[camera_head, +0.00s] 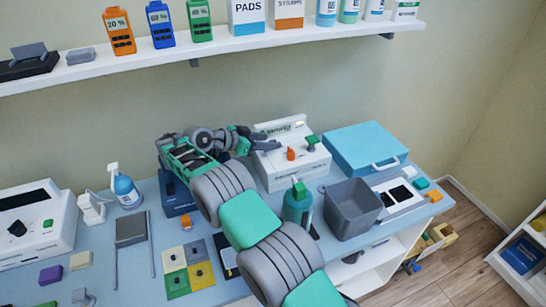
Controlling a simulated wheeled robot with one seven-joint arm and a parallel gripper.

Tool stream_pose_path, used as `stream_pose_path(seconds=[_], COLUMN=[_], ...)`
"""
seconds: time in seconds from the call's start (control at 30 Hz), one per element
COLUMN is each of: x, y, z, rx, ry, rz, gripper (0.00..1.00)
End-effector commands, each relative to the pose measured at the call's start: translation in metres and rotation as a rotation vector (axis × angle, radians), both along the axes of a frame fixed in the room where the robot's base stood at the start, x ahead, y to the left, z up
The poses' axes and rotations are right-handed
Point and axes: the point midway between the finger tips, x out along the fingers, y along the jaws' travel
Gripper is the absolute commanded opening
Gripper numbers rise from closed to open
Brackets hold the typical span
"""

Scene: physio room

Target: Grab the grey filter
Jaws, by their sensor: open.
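A flat grey square with a dark round centre (195,251) lies on the blue worktop. It sits at the back right of a group of similar squares: beige (173,258), green (177,284) and yellow (202,275). It may be the grey filter; no label shows. My gripper (272,141) is open at the end of my arm, above and behind the squares, in front of the wall and beside the white device. I see nothing between its fingers. The grey square is well apart from the gripper, to its lower left.
A white device (294,169) with orange and green knobs stands by my gripper. A grey bin (351,212), a teal bottle (297,214) and a blue case (364,146) are to the right. A spray bottle (125,192) stands left. A wall shelf (270,42) hangs above.

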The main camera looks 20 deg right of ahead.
Motion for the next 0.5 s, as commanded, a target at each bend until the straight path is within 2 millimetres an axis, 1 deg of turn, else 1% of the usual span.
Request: stream_pose_path(seconds=[0.03, 0.13, 0.2, 0.43, 0.5], x=[0.003, 0.007, 0.009, 0.010, 0.010], y=[-0.010, -0.026, -0.032, -0.034, -0.034], z=[-0.008, -0.009, -0.013, -0.017, -0.017], rx=[0.000, -0.001, 0.000, 0.001, 0.001], ry=[0.000, 0.002, 0.000, 0.001, 0.001], rz=[-0.004, -0.003, -0.001, 0.001, 0.001], gripper=[0.44, 0.44, 0.44, 0.44, 0.39])
